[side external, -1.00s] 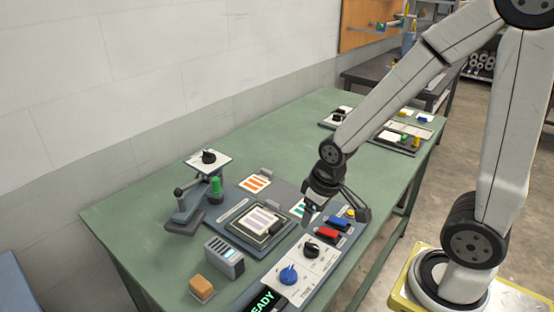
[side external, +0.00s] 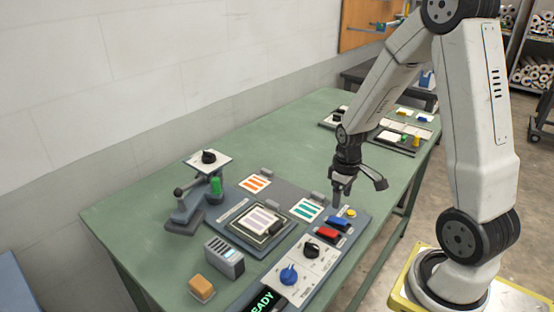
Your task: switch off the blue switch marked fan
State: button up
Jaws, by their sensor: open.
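A blue rocker switch (side external: 338,223) sits on the grey control panel, between a red rocker switch (side external: 326,233) and a yellow button (side external: 351,212). Its marking is too small to read, and I cannot tell which way it is tipped. My gripper (side external: 340,198) points down just above and behind the blue switch, close to the panel's far end. It is open and holds nothing. Whether a finger touches the panel cannot be told from this view.
A black knob (side external: 311,250) and a blue knob (side external: 289,274) stand on a white plate nearer the camera. Cards with orange (side external: 255,183) and teal stripes (side external: 306,209) lie left of the switches. A lever stand (side external: 186,207) is further left.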

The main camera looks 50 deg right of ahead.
aim_at(338, 220)
jog(key=shift+f, duration=0.1)
jog(key=shift+f, duration=3.8)
grip_shut()
